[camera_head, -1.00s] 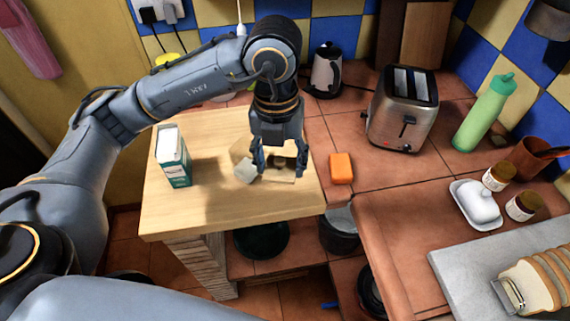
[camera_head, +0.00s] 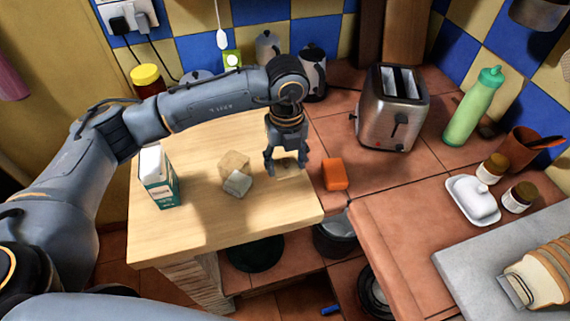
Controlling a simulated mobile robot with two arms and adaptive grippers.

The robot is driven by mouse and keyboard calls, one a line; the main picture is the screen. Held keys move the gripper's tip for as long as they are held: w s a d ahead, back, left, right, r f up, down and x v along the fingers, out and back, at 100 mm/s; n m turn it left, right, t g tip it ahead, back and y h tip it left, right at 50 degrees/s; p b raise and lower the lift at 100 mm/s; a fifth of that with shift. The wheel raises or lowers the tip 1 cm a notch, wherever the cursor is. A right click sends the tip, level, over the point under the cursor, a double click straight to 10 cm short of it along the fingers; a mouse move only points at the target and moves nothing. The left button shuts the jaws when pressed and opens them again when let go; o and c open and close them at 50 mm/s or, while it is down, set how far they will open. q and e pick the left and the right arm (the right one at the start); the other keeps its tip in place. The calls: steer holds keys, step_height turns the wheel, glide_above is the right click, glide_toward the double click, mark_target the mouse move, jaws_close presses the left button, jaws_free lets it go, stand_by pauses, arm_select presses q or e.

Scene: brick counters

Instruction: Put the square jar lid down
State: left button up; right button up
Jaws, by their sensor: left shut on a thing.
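My left gripper (camera_head: 287,167) points down at the right part of the wooden board top (camera_head: 215,230). It is shut on a small, pale, flat thing, which I take to be the square jar lid (camera_head: 288,173). The lid is at or just above the wood; the fingers partly hide it, and I cannot tell whether it touches. To the left of the gripper, a beige square jar (camera_head: 234,163) and a pale grey-white block (camera_head: 237,183) are close together on the wood. My right gripper is not in view.
A green-and-white carton (camera_head: 160,180) stands at the board's left. An orange block (camera_head: 335,174) lies on the tiles just right of the gripper. A toaster (camera_head: 392,110) and kettle (camera_head: 313,75) stand behind. The board's front is clear.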

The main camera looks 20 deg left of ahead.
mark_target(285, 162)
arm_select(q)
steer(key=shift+w+a+f, duration=0.3)
steer(key=shift+w+f, duration=0.55)
steer(key=shift+f, duration=0.1)
steer(key=shift+w+a+f, duration=0.1)
steer(key=shift+w+f, duration=0.15)
steer(key=shift+f, duration=0.2)
step_height(285, 162, down, 3)
steer(key=shift+w+a+f+p, duration=0.1)
steer(key=shift+w+f+p, duration=0.05)
steer(key=shift+p, duration=0.35)
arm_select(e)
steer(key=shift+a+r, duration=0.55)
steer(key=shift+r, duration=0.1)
arm_select(q)
steer(key=shift+f, duration=0.15)
steer(key=o, duration=1)
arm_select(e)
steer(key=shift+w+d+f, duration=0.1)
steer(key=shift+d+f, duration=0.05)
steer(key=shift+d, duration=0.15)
